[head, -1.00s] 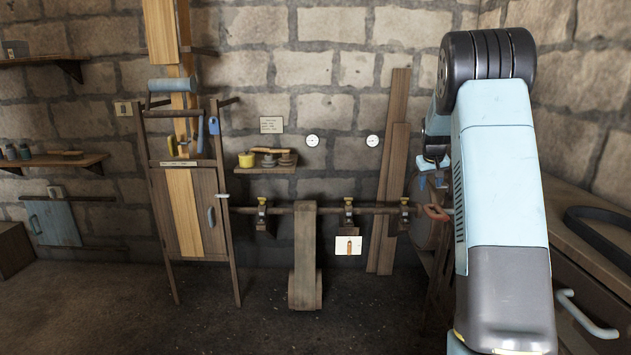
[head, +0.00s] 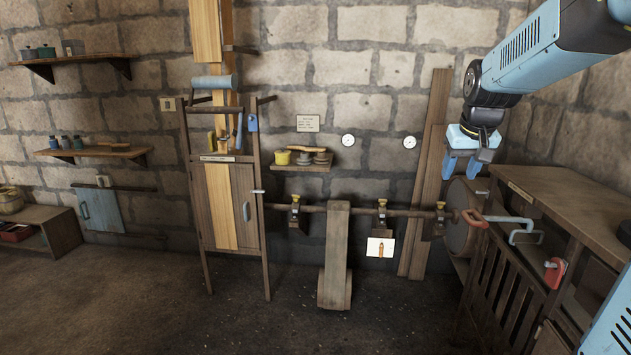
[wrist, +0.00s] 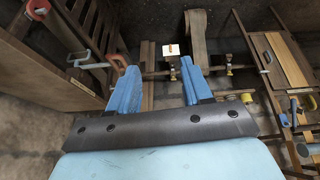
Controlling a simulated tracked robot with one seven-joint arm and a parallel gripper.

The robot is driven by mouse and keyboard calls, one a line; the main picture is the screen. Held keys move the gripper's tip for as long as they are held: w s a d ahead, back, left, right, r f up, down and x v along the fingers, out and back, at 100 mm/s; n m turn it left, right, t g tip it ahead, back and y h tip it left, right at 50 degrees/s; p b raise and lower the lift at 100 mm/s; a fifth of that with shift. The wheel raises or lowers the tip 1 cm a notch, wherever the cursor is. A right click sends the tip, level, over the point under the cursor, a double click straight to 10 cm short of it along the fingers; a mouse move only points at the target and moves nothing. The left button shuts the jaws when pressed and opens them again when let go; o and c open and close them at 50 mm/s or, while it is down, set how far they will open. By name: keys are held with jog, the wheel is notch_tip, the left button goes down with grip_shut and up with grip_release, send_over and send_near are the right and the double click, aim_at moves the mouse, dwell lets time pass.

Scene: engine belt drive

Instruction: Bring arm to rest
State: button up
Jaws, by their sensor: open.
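My gripper (head: 466,164) hangs at the end of my light-blue arm at the upper right of the head view, fingers pointing down. Its two blue fingers are apart with nothing between them. In the wrist view, my gripper (wrist: 154,82) shows open and empty, with the shaft and floor visible beyond. In the head view it is in front of the leaning planks, above the shaft's right end and apart from it.
A wooden cabinet (head: 560,195) with a red handle (head: 554,272) stands at the right. A horizontal shaft (head: 320,208) carries a belt (head: 337,255). A tall wooden frame (head: 222,200) stands left. The floor (head: 130,290) at left is clear.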

jog(key=s+a+f, duration=0.2)
jog(key=s+a, duration=0.2)
jog(key=s, duration=0.8)
jog(key=s+a+f, duration=0.2)
jog(key=s+a, duration=0.2)
jog(key=s, duration=0.7)
jog(key=shift+s+a+n+y, duration=0.3)
jog(key=shift+s+a+y, duration=0.05)
jog(key=shift+s+y, duration=0.05)
